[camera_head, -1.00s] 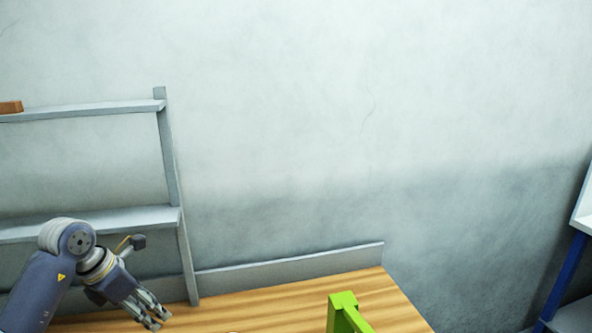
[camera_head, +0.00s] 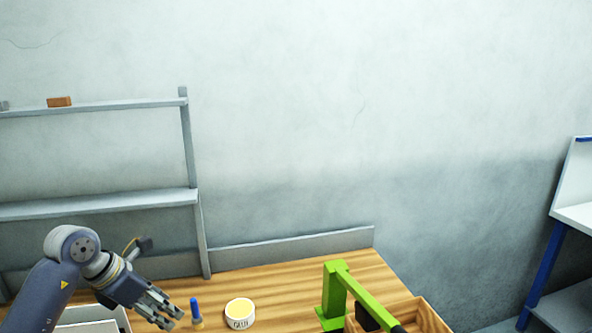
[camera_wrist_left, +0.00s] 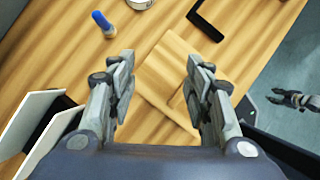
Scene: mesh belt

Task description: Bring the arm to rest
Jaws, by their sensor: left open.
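My left arm comes in from the left in the head view. Its gripper (camera_head: 167,312) hangs over the wooden table (camera_head: 290,270), pointing down to the right. In the left wrist view the two fingers of the left gripper (camera_wrist_left: 160,95) stand apart with nothing between them. Bare table and a flat wooden piece (camera_wrist_left: 168,70) show beyond the fingers. My right gripper (camera_wrist_left: 298,100) shows small at the right edge of the left wrist view, over the floor; its finger state is unclear.
A white box (camera_head: 95,318) lies below the arm. A green frame (camera_head: 336,290) and wooden crate (camera_head: 428,318) stand to the right. A grey shelf (camera_head: 100,205) is behind.

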